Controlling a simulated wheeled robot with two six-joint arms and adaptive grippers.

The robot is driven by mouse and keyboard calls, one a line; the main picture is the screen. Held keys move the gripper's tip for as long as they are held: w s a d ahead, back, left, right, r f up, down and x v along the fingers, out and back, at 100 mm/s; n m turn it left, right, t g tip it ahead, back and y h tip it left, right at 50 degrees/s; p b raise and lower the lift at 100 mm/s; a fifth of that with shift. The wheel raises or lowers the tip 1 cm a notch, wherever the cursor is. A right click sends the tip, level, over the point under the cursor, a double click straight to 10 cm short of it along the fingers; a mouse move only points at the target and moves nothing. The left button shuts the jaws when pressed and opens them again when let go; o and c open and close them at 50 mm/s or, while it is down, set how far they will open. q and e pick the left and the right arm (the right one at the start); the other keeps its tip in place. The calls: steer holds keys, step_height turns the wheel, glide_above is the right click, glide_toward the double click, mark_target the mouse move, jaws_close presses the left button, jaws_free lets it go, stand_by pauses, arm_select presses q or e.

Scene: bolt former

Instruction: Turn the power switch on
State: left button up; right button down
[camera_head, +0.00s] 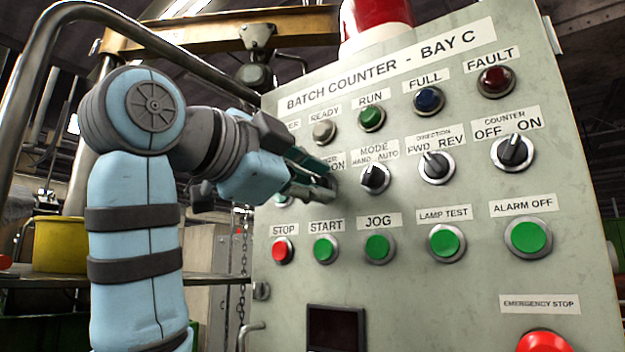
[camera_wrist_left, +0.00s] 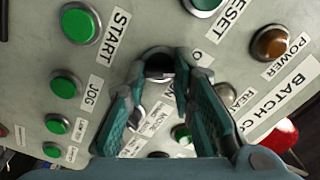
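The power switch (camera_wrist_left: 160,70) is a dark knob in a grey ring on the panel's middle row. My left gripper (camera_head: 330,180) is at this switch, and its fingers cover most of the switch and its label in the head view. In the left wrist view my left gripper (camera_wrist_left: 161,75) has one finger on each side of the knob. I cannot tell whether the fingertips press on it. The knob's pointing direction is not clear. The amber power lamp (camera_wrist_left: 270,44) looks dull. My right gripper is not in view.
The mode switch (camera_head: 375,178) is just right of my fingers, with more selectors beyond. Below are the red stop button (camera_head: 283,250) and green start button (camera_head: 325,249). A red emergency stop (camera_head: 545,342) is at the lower right. A metal rail (camera_head: 40,90) and yellow container (camera_head: 58,244) are left.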

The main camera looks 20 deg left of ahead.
arm_select(q)
jaws_close()
steer(key=shift+m, duration=0.3)
steer(key=m+p, duration=0.1)
steer(key=m, duration=1)
steer(key=shift+f, duration=0.1)
steer(key=shift+m, duration=0.3)
steer(key=o, duration=0.7)
jaws_free()
